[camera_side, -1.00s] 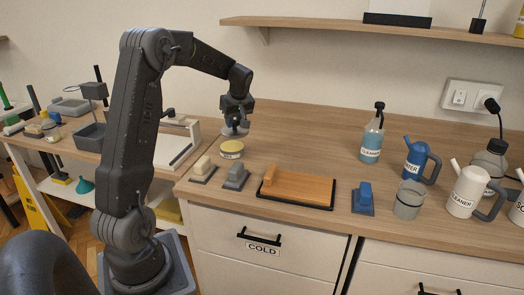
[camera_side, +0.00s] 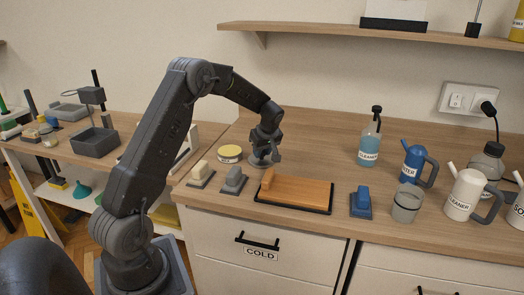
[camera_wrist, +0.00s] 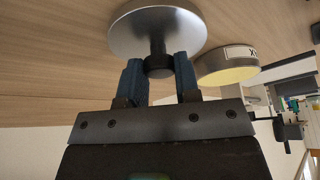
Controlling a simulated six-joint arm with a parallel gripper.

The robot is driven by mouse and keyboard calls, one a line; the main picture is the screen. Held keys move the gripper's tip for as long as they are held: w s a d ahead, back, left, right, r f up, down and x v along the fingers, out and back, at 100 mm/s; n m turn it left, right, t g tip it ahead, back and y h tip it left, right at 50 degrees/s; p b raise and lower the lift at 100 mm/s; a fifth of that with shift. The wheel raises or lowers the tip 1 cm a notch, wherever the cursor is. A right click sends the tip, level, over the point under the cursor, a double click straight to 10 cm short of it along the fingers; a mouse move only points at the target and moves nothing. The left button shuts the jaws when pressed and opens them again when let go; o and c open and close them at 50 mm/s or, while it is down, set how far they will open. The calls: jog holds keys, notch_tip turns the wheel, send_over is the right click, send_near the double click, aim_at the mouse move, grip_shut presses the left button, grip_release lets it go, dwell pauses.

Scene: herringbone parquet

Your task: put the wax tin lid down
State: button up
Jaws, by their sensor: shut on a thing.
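The wax tin lid is a round grey metal disc (camera_wrist: 150,28) with a dark knob (camera_wrist: 158,66). In the wrist view my gripper (camera_wrist: 158,72) is shut on the knob, one blue finger on each side. In the side view the lid (camera_side: 262,162) is level under my gripper (camera_side: 264,149), at or very close to the counter; I cannot tell whether it touches. The wax tin (camera_side: 230,154) stands open just left of it, its yellow wax showing. The tin also shows in the wrist view (camera_wrist: 226,66), right of the lid and apart from it.
Two small blocks on dark pads, one cream (camera_side: 201,171) and one grey (camera_side: 234,180), are in front of the tin. An orange-brown board (camera_side: 300,193) lies in front of the lid. The counter (camera_side: 315,150) right of my gripper is clear up to the spray bottle (camera_side: 369,146).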

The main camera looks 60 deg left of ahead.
jog(key=o, duration=0.9)
jog(key=shift+f, duration=0.1)
jog(key=v, duration=1.2)
jog(key=s+d+r+m+t, duration=0.1)
jog(key=s+d+r+m, duration=0.2)
jog(key=d, duration=0.2)
jog(key=s+d+r+m+t+h, duration=0.1)
jog(key=s+d+r+m, duration=0.15)
jog(key=d, duration=0.25)
jog(key=s+d+r+m+t, duration=0.1)
jog(key=s+d+r+m, duration=0.15)
jog(key=d, duration=0.25)
jog(key=s+d+m+t+h, duration=0.1)
jog(key=s+d+m, duration=0.2)
jog(key=s+d, duration=0.1)
jog(key=s+d+f+m+h, duration=0.1)
jog(key=s+d+m, duration=0.2)
jog(key=s+d, duration=0.2)
jog(key=s+d+m+t+h, duration=0.1)
jog(key=s+d+m, duration=0.3)
jog(key=s, duration=0.4)
jog(key=shift+d+f+t, duration=0.3)
jog(key=shift+d, duration=0.1)
